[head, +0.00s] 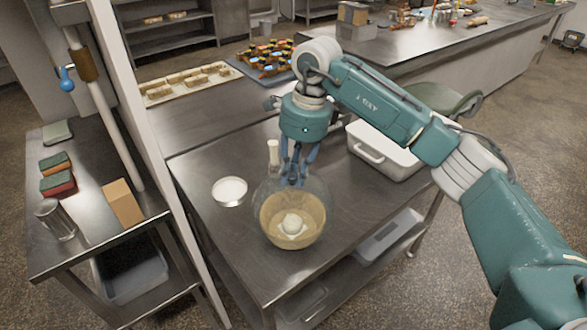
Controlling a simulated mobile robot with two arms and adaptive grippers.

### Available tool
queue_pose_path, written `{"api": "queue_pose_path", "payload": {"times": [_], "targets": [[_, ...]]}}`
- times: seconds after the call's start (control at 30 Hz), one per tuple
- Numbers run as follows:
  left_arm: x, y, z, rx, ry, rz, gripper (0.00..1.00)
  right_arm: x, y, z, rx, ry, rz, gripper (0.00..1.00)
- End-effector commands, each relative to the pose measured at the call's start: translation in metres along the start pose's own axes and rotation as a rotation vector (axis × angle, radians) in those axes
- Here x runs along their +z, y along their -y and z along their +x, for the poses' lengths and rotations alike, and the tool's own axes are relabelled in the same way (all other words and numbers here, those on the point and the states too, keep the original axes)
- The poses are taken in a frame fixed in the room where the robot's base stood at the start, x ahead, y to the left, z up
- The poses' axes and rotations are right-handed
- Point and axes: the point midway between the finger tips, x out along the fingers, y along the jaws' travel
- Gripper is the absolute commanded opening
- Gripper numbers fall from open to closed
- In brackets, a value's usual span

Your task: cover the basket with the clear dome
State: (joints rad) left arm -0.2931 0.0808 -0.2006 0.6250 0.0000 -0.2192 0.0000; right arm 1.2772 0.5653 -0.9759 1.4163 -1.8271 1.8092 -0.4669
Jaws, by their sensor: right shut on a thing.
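The basket (301,236) is a round tan bowl shape with a pale round lump inside, standing near the front of the steel table. The clear dome (268,194) shows as a faint see-through curve over and around the basket's upper part. My right gripper (293,180) points down above the basket with its blue fingers close together, shut on the top of the clear dome. The dome's lower rim is too faint to tell whether it touches the table. My left gripper is not in view.
A small white-filled round dish (230,190) lies left of the basket, and a pale upright bottle (273,154) stands behind it. A white lidded bin (384,152) sits to the right. A side table (88,232) at left holds sponges, a metal cup and a tan block.

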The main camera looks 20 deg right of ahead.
Motion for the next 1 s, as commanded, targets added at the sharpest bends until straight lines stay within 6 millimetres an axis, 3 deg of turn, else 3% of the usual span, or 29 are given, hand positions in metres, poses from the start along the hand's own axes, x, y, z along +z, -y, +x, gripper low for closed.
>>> {"api": "queue_pose_path", "payload": {"times": [0.13,0.5,1.0], "targets": [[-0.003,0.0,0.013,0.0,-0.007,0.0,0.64,-0.003,0.0,0.017,0.0,0.0,0.0,0.0],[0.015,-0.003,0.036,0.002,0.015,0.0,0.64,-0.007,0.0,0.048,0.0,0.0,-0.001,0.0],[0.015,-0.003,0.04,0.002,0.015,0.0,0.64,-0.009,0.0,0.055,0.0,0.0,0.0,0.0]]}}
